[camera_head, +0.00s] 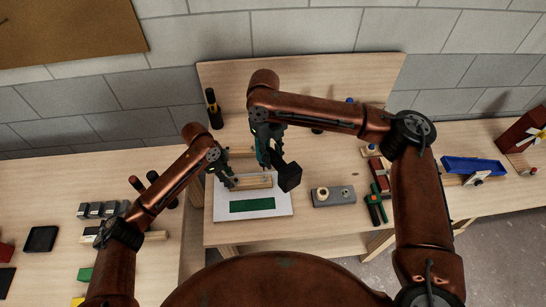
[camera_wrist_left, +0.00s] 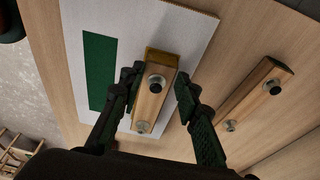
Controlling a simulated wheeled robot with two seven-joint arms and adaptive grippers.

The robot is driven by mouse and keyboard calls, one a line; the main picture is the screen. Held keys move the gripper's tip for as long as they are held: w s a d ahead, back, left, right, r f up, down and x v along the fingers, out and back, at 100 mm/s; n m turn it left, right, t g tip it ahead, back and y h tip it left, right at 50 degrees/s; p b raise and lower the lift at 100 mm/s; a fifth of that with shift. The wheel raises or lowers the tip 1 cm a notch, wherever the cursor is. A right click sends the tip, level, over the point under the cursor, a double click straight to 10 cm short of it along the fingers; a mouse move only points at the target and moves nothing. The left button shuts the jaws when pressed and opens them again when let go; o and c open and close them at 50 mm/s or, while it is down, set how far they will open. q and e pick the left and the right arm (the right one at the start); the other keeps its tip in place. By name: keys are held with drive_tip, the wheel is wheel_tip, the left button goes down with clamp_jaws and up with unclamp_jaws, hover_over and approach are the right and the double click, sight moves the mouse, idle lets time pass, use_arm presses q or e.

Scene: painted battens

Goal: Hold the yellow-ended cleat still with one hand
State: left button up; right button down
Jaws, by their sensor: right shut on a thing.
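The yellow-ended cleat (camera_wrist_left: 150,98) is a short wooden batten with two metal screw heads and a yellow-painted end. It lies on a white sheet (camera_wrist_left: 185,28), beside a green strip (camera_wrist_left: 98,70). In the head view the cleat (camera_head: 254,182) is just right of my left gripper (camera_head: 230,182). In the wrist view my left gripper (camera_wrist_left: 158,84) is open, with one finger on each side of the cleat and a gap at the right finger. My right gripper (camera_head: 270,160) is above and behind the cleat, shut on a black block-shaped thing (camera_head: 288,177); its fingertips are partly hidden.
A second batten with two screws (camera_wrist_left: 254,94) lies right of the sheet in the wrist view. In the head view, a grey block (camera_head: 334,197), green-handled tool (camera_head: 375,208) and blue tray (camera_head: 473,166) are to the right. A dark bottle-like thing (camera_head: 213,108) stands behind.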

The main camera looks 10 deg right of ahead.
use_arm(q)
drive_tip(key=shift+x, duration=0.9)
use_arm(e)
drive_tip(key=shift+r, duration=0.15)
use_arm(q)
drive_tip(key=shift+f, duration=0.25)
drive_tip(key=shift+r, duration=0.1)
drive_tip(key=c, duration=0.5)
drive_tip(key=shift+c, duration=0.2)
use_arm(e)
drive_tip(key=c, duration=2.2)
unclamp_jaws()
clamp_jaws()
